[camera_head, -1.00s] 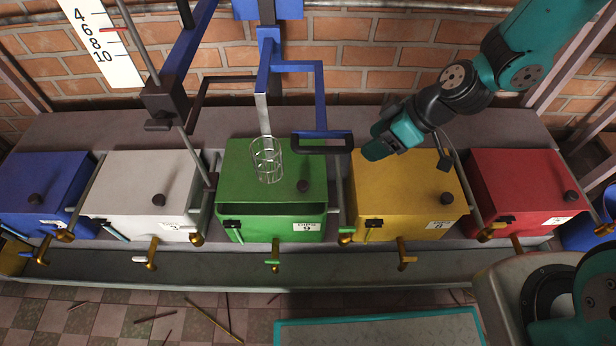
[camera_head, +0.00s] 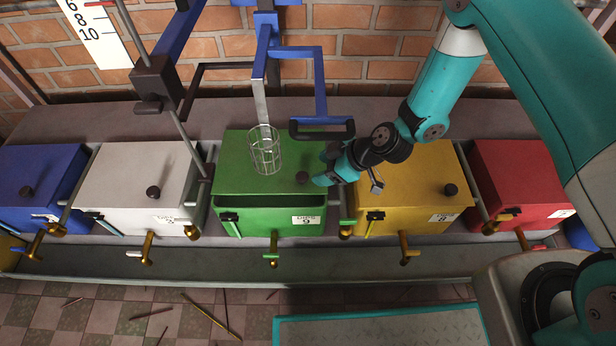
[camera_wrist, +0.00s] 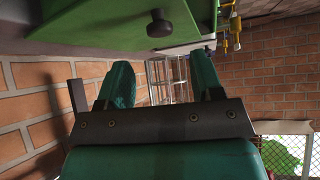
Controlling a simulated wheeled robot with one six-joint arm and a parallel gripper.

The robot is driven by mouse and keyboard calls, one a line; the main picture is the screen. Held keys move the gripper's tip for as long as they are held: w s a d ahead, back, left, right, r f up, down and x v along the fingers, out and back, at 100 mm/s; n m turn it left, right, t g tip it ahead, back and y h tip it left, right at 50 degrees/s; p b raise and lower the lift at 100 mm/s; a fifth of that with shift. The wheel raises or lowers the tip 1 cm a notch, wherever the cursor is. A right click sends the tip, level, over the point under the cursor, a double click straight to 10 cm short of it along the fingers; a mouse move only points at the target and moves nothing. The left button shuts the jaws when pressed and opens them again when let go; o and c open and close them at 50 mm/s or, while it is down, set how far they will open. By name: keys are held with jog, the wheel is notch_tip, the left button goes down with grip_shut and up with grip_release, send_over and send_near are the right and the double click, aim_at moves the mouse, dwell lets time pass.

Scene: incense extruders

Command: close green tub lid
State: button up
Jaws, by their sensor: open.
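The green tub (camera_head: 260,221) stands in the middle of the row, with a "9" label on its front. Its green lid (camera_head: 235,180) is slightly raised at the front, with a dark gap beneath its front edge. A dark round knob (camera_head: 302,178) sits on the lid's right part; it also shows in the wrist view (camera_wrist: 160,22), beyond my fingers. My gripper (camera_head: 321,169) is open and empty, at the right side of the green lid close to the knob. In the wrist view, its two teal fingers (camera_wrist: 160,82) are spread apart. Contact with the lid cannot be told.
A wire basket (camera_head: 264,150) on a blue frame (camera_head: 262,70) hangs over the green lid, left of my gripper. A blue bracket with a dark bar (camera_head: 322,134) is just behind my gripper. White (camera_head: 125,180), yellow (camera_head: 400,180) and red (camera_head: 515,170) tubs flank the green one.

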aim_at(303, 176)
jog(key=b+x, duration=0.1)
jog(key=x, duration=0.5)
jog(key=shift+b, duration=0.3)
